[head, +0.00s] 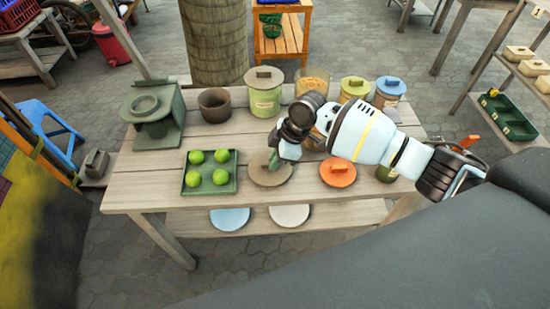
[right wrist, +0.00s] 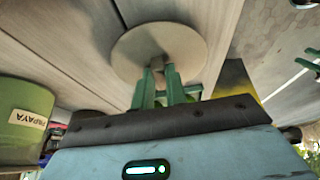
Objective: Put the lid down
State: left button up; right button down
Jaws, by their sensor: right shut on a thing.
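A round tan lid (head: 266,178) with a knob is over the front middle of the wooden table. My right gripper (head: 277,163) is shut on its knob. In the right wrist view, the green fingers (right wrist: 166,84) close around the knob of the lid (right wrist: 135,50), which lies flat over the planks. I cannot tell whether the lid touches the table. An orange lid (head: 338,181) lies to its right on the table. A jar with an orange-yellow rim (head: 312,77) stands behind my wrist, partly hidden, and seems to have no lid. My left gripper is not in view.
A green tray (head: 185,190) of several limes lies just left of the tan lid. A grey-green stand (head: 152,130) is at the left end.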

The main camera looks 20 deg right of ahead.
jog(key=shift+f, duration=0.15)
jog(key=c, duration=1.4)
grip_release()
jog(key=shift+c, duration=0.2)
jog(key=shift+r, duration=0.3)
jog(key=v, duration=1.1)
jog(key=shift+r+p, duration=0.35)
jog(key=shift+p, duration=0.1)
jog(key=shift+s+d, duration=0.1)
jog(key=shift+d, duration=0.05)
